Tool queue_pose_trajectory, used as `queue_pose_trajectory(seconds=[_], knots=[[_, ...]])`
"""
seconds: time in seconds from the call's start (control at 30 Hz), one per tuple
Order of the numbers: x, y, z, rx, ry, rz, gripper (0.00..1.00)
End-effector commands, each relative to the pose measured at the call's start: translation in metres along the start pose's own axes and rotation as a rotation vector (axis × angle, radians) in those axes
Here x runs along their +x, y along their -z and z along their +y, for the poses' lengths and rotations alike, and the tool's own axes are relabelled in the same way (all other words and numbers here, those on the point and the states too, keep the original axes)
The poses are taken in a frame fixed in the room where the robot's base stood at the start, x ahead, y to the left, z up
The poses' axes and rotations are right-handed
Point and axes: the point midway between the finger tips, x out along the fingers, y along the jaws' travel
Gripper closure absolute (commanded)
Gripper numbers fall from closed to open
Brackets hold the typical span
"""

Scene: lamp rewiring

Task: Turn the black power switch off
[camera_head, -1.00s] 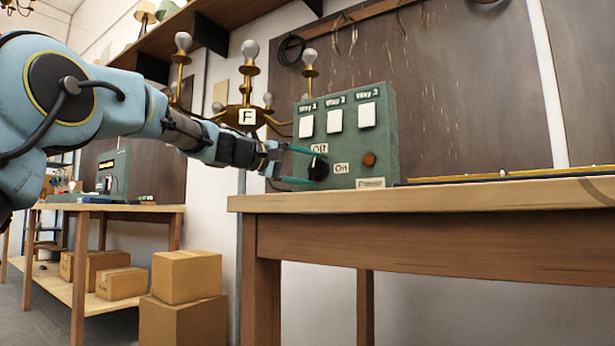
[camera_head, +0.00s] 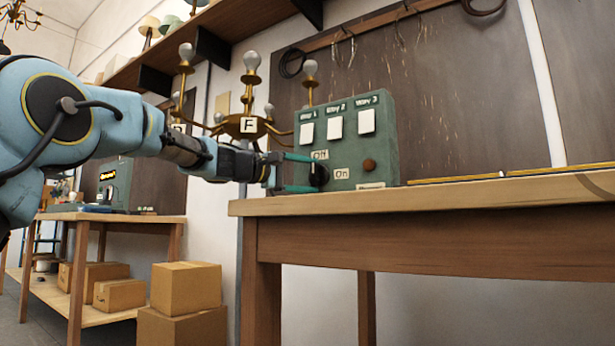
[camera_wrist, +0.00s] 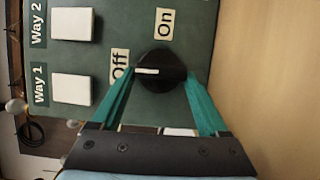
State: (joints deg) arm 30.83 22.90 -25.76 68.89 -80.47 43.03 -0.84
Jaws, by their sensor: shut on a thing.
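The black power switch (camera_wrist: 172,74) is a round knob on the green control box (camera_head: 376,150). In the wrist view its white mark points left, towards the Off label (camera_wrist: 119,65); the On label (camera_wrist: 165,22) is above the knob. My gripper (camera_wrist: 158,88) has its teal fingers on either side of the knob and is shut on it. In the head view my gripper (camera_head: 299,173) reaches the box from the left, and the knob (camera_head: 320,176) is partly hidden by the fingers.
The box stands on a wooden table (camera_head: 420,198) and has several white Way switches (camera_head: 335,127) and a brown round button (camera_head: 369,165). A brass lamp (camera_head: 248,126) is behind my gripper. Cardboard boxes (camera_head: 186,288) are stacked on the lower left.

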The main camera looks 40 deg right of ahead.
Motion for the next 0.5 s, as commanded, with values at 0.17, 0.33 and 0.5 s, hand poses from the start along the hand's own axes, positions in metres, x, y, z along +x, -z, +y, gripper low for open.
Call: queue_pose_trajectory(seconds=[0.17, 0.33, 0.5], knots=[[-0.0001, 0.0005, -0.0005, -0.002, 0.0, 0.001, 0.06], [0.0, 0.0003, -0.0003, -0.001, 0.0, 0.0, 0.0], [-0.0025, 0.0003, 0.0, -0.001, 0.0, 0.001, 0.0]])
